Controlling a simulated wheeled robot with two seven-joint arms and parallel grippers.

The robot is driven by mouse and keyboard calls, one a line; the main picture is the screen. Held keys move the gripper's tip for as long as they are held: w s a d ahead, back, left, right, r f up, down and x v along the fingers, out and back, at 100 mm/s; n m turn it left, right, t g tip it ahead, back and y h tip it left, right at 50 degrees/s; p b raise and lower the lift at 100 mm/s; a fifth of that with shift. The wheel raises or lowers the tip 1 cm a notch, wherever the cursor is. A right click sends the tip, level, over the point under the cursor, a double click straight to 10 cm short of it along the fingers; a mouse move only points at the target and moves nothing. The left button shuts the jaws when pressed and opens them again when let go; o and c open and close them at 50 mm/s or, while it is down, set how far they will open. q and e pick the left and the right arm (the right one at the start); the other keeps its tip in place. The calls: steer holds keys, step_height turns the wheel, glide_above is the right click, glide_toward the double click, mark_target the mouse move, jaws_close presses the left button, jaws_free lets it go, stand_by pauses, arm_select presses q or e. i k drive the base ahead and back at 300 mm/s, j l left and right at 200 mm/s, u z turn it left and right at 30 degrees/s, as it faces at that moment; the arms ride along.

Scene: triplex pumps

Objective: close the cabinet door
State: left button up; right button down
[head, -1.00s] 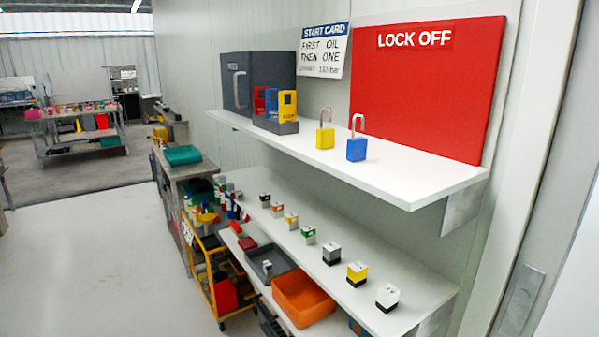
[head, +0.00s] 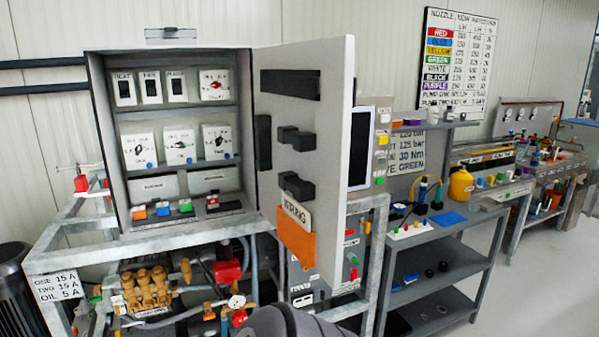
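The grey cabinet (head: 245,120) stands open on a metal frame at the left of the head view. Its door (head: 335,125) is hinged on the right side and swung wide open towards me. The door's inner face carries dark holders (head: 290,85) and an orange pocket (head: 296,238) with a white card. Inside the cabinet are panels with switches and dials (head: 180,145), and small coloured blocks (head: 163,209) at the bottom. Neither gripper shows in the head view, and nothing is seen touching the door.
Below the cabinet is a pump with brass parts (head: 148,288) and pipes. A grey shelf bench (head: 440,262) with small parts stands to the right of the door, with a long workbench (head: 500,195) beyond it. Free floor (head: 530,300) shows at lower right.

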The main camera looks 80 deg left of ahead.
mark_target(302, 135)
steer(key=i+j+u, duration=0.1)
steer(key=u, duration=1.95)
steer(key=i+l+u, duration=0.1)
steer(key=u, duration=0.35)
steer(key=i+l+u, duration=0.15)
steer(key=u, duration=0.25)
steer(key=i+l+u, duration=0.15)
steer(key=u, duration=0.3)
steer(key=l+u, duration=0.25)
steer(key=u, duration=0.2)
steer(key=l+u, duration=0.3)
steer(key=l, duration=1.05)
steer(key=k, duration=0.2)
